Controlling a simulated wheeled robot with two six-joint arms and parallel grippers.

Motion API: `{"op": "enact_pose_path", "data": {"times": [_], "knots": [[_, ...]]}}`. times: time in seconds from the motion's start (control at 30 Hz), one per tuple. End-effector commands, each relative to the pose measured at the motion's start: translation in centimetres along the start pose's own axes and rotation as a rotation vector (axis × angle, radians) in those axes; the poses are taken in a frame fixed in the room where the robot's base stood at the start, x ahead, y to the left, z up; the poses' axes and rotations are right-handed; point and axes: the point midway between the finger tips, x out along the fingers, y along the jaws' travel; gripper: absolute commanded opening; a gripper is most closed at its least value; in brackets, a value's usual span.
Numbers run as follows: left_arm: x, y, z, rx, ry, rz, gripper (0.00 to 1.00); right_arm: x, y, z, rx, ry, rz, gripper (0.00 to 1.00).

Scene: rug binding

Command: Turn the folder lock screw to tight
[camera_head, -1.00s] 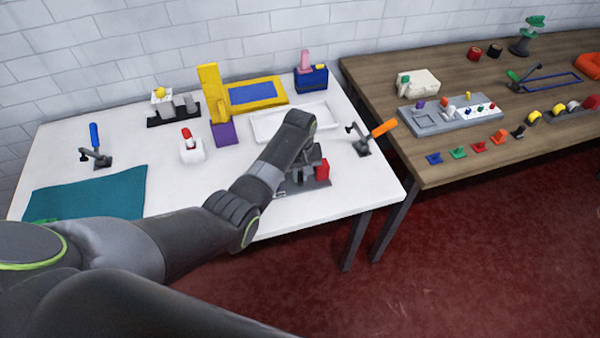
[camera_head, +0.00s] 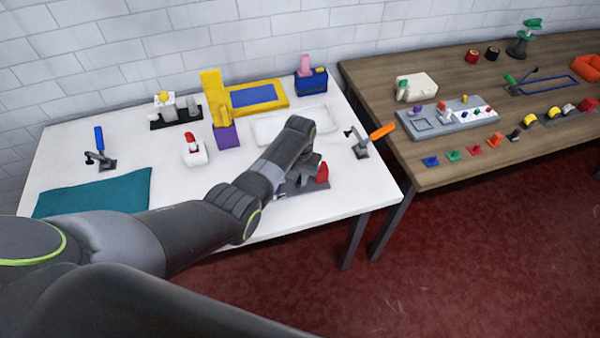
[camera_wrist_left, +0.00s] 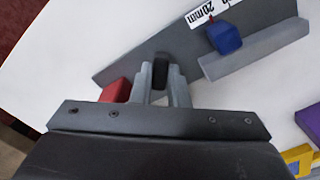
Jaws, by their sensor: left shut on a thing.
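The folder is a grey metal plate (camera_head: 306,187) near the front right of the white table. In the left wrist view the plate (camera_wrist_left: 115,70) carries a grey rail (camera_wrist_left: 255,52), a blue block (camera_wrist_left: 225,39) and a "20mm" label (camera_wrist_left: 203,10). My left gripper (camera_wrist_left: 161,82) is over the plate, shut on a dark upright knob (camera_wrist_left: 161,68) that looks like the lock screw. Most of the knob is hidden between the fingers. A red part (camera_wrist_left: 117,91) sits beside the fingers; it also shows in the head view (camera_head: 322,172). My right gripper is not in view.
On the white table, a white tray (camera_head: 262,134) lies behind my left arm. A clamp with an orange handle (camera_head: 381,132) stands to its right. A purple and yellow stand (camera_head: 227,136) and teal cloth (camera_head: 95,193) are left. A wooden table (camera_head: 440,173) adjoins on the right.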

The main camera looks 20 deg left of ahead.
Motion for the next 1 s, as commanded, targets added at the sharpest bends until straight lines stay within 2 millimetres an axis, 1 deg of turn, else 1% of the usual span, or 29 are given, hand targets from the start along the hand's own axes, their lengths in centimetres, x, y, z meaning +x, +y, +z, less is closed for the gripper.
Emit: {"op": "enact_pose_path", "data": {"times": [0.03,0.1,0.6,0.8,1.0], "knots": [[-0.3,0.0,-0.1,0.044,0.0,0.0,0.0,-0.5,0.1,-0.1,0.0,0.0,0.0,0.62],[-0.3,0.0,-0.1,0.11,0.001,0.0,0.0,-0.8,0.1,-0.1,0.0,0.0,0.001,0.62],[-0.2,0.1,-0.1,0.577,0.001,0.0,0.0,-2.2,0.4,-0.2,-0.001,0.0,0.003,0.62],[-0.1,0.1,-0.1,0.731,0.002,0.0,0.0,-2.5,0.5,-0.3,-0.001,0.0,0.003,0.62],[-0.1,0.1,-0.1,0.839,0.002,0.0,0.0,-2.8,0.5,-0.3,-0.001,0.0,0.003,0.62]]}}
